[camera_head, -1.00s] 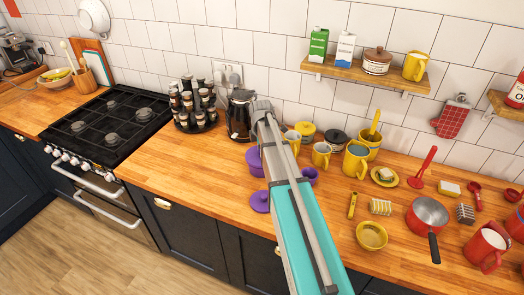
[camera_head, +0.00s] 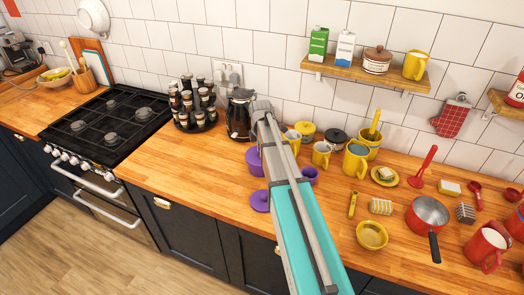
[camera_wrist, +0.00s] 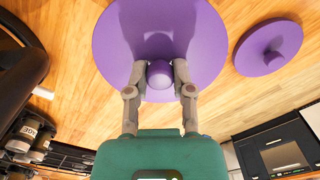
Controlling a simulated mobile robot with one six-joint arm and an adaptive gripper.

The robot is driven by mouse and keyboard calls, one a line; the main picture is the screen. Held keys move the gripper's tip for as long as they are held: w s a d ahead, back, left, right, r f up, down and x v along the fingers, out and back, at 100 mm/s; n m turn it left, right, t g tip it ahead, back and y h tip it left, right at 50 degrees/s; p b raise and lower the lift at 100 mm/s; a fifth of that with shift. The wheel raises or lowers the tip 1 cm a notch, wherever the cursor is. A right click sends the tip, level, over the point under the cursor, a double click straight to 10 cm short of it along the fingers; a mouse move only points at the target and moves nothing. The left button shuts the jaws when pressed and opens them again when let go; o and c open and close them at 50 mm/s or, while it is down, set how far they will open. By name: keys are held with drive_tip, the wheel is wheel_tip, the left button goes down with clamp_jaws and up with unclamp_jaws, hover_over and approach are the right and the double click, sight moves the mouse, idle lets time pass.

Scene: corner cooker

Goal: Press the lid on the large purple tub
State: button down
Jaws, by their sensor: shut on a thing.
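In the wrist view my gripper (camera_wrist: 160,72) is shut on the knob of a large round purple lid (camera_wrist: 118,45). The lid spreads out flat beyond the fingers and hides whatever is beneath it. In the head view a purple shape (camera_head: 253,162) shows just left of my arm, which covers much of it. I cannot tell there how much is tub and how much is lid, or whether the lid is seated. My fingers are hidden in the head view.
A smaller purple lid (camera_head: 260,201) lies on the counter in front; it also shows in the wrist view (camera_wrist: 268,47). A small purple container (camera_head: 310,174) stands right of my arm. A dark kettle (camera_head: 239,116) stands behind left. Counter left is clear.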

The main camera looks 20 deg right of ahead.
idle(0.3)
drive_tip(key=shift+c, duration=2)
unclamp_jaws()
drive_tip(key=o, duration=0.4)
drive_tip(key=shift+r, duration=0.2)
drive_tip(key=shift+r+p, duration=3.35)
drive_tip(key=shift+p, duration=0.2)
